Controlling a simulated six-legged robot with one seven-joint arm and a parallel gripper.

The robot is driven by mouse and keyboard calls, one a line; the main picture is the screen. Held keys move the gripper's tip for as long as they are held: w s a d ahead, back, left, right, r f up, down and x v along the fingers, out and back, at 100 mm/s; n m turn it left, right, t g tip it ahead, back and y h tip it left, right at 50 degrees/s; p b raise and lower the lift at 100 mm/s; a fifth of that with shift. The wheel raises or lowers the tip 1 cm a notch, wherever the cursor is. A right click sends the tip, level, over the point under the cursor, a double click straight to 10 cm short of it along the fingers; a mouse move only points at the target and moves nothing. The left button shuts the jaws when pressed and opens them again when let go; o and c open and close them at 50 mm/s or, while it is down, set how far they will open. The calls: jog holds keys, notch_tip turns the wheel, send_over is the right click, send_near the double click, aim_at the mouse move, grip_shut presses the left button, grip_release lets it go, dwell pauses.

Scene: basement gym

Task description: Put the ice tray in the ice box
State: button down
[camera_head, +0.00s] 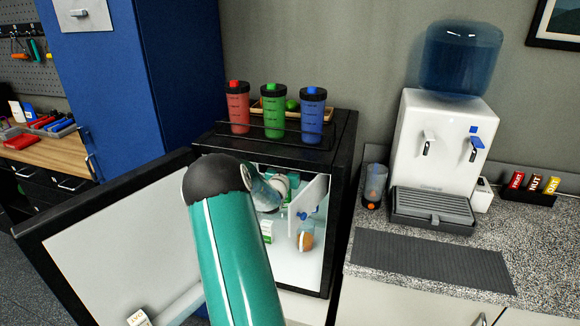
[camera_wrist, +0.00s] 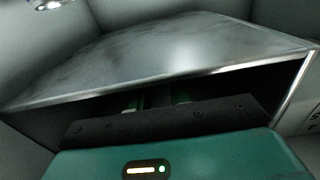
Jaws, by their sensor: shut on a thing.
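The ice box (camera_wrist: 190,50) is a grey metal compartment in the wrist view, with a dark opening under its top panel. Its white door (camera_head: 312,200) stands open inside the small black fridge in the head view. My gripper (camera_wrist: 155,103) reaches into that dark opening, below the metal edge. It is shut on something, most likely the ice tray. The tray cannot be made out clearly; shadow and the gripper's black mount hide it. In the head view my teal arm covers the left part of the fridge opening and hides the fingertips.
The fridge door (camera_head: 120,240) is swung wide open to the left. A small brown-topped jar (camera_head: 306,238) stands inside, below the ice box door. Red, green and blue bottles (camera_head: 274,110) stand on top of the fridge. A water dispenser (camera_head: 440,150) stands on the right counter.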

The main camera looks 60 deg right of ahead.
jog(key=c, duration=1.3)
grip_release()
jog(key=shift+f, duration=0.1)
jog(key=a, duration=0.4)
jog(key=s+a, duration=0.1)
jog(key=a, duration=0.3)
jog(key=s+a, duration=0.1)
jog(key=a, duration=0.3)
jog(key=shift+w, duration=0.1)
